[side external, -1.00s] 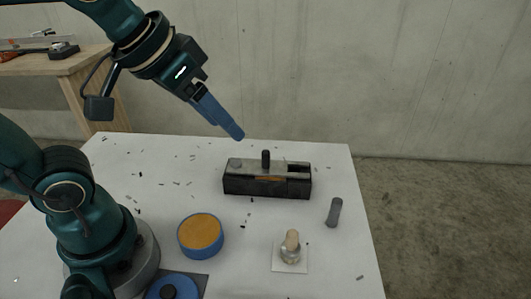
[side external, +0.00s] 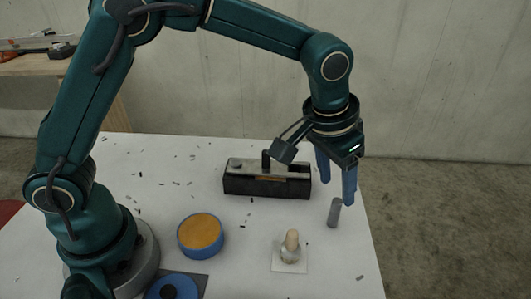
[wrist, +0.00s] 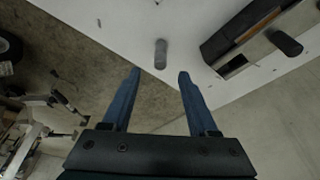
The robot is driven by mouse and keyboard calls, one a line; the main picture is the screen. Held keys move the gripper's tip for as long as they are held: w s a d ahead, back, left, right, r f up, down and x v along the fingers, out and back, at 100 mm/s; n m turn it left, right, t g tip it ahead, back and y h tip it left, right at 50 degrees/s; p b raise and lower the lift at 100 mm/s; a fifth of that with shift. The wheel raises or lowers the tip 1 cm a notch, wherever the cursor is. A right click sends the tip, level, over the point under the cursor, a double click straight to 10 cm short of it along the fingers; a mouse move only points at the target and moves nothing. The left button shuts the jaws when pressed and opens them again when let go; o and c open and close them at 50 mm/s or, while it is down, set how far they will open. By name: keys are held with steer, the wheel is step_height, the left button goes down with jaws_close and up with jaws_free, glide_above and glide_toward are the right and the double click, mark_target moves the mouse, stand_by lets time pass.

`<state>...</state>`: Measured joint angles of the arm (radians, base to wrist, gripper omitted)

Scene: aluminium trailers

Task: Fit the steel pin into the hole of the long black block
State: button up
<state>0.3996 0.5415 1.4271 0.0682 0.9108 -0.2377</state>
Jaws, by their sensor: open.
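The grey steel pin (side external: 334,212) is on the white table near its right edge. In the wrist view the pin (wrist: 161,54) shows ahead of the fingertips, roughly between their lines. My gripper (side external: 337,190) is open and empty, its blue fingers pointing down above the pin; the wrist view shows the two fingers (wrist: 160,74) apart. The long black block (side external: 266,187) lies on the table left of the pin, with a dark upright peg (side external: 266,158) on its top. The block also shows at upper right in the wrist view (wrist: 232,32). I cannot make out its hole clearly.
A blue round tin with an orange top (side external: 200,236) and a wooden-knobbed piece (side external: 291,245) on a white square stand in front of the block. A blue disc (side external: 174,288) is at the front. Small dark scraps are scattered about. The table (side external: 335,265) is clear around the pin.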

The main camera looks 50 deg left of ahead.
mark_target(338, 200)
steer(key=shift+x, duration=2.2)
jaws_close()
